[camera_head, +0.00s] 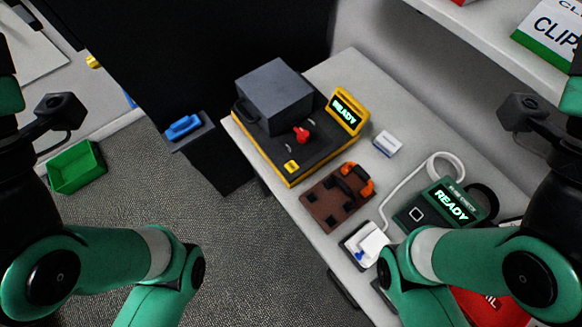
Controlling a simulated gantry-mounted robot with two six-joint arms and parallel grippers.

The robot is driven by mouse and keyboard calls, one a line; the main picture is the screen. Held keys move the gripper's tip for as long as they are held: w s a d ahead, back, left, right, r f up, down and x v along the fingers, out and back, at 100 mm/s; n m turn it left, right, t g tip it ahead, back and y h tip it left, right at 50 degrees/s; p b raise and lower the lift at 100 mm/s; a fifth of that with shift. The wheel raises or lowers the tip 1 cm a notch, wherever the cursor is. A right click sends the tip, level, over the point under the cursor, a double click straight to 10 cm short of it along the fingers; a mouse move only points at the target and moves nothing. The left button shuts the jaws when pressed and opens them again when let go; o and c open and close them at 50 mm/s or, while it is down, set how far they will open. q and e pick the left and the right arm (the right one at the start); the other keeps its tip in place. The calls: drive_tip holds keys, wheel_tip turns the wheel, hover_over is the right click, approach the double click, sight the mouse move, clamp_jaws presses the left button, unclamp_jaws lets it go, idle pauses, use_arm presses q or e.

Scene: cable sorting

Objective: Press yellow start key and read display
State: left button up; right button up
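A yellow and black tester (270,155) sits on the light table left of the picture's middle right. A small yellow key (291,166) is on its black top near the front corner. Its yellow-framed display (347,110) stands tilted at the right rear corner and reads READY in green. A red lever or knob (301,134) and a large grey box (274,96) are also on the tester. My two green arms show at the lower left and lower right, well apart from the key. Neither gripper shows in this view.
A brown slotted block (325,207) holds an orange and black piece. A dark green device (430,211) also reads READY. A white box (388,143) lies beside the tester. A green bin (75,167) and a blue object (183,127) are at left. A shelf overhangs upper right.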

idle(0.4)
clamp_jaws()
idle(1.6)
